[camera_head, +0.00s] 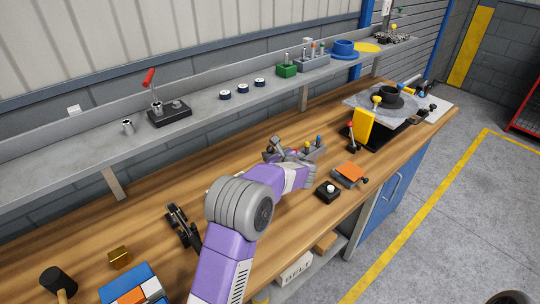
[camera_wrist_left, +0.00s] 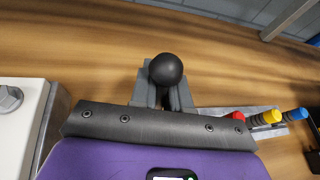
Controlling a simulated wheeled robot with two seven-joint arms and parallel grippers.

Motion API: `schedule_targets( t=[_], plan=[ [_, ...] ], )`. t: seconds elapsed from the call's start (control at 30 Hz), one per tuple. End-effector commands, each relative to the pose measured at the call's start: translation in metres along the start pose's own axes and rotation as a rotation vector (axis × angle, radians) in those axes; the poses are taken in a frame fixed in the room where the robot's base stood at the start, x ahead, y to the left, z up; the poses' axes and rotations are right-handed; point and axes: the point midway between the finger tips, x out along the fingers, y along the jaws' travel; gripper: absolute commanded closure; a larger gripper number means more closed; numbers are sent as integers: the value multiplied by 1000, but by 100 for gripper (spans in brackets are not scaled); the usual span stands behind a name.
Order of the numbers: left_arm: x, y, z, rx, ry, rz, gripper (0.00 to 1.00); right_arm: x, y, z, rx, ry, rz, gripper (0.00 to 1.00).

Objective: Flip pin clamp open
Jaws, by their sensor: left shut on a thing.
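The pin clamp shows in the head view as a small dark and grey fixture (camera_head: 276,143) at the back of the wooden bench, partly hidden by my left gripper (camera_head: 280,154). In the left wrist view its round black knob (camera_wrist_left: 165,69) stands straight ahead of the wrist, between grey parts close to the palm. My left gripper (camera_wrist_left: 163,97) is shut on the clamp's lever below the knob. The exact contact is hard to see. My right gripper is in neither view.
A grey block with red, yellow and blue-topped pins (camera_head: 313,152) stands just right of the gripper. A black button box (camera_head: 328,192) and an orange-topped block (camera_head: 348,174) lie nearer the front edge. A grey shelf (camera_head: 200,121) runs behind the bench.

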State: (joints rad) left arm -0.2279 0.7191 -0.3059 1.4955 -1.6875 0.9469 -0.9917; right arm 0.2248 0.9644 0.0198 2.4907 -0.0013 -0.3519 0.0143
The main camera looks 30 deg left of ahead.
Motion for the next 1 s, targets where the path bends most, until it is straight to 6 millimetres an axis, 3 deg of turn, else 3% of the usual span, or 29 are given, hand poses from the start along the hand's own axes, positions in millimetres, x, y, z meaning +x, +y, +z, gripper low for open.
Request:
schedule_targets(
  t=[0.27, 0.63, 1.0],
  plan=[
    [-5, -2, 0, 13, -76, -3, 100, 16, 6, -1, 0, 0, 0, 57],
    [-23, -5, 0, 66, -335, -5, 100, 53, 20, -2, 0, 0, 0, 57],
    [-39, -8, 0, 107, -549, -6, 100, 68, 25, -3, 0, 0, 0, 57]
  ],
)
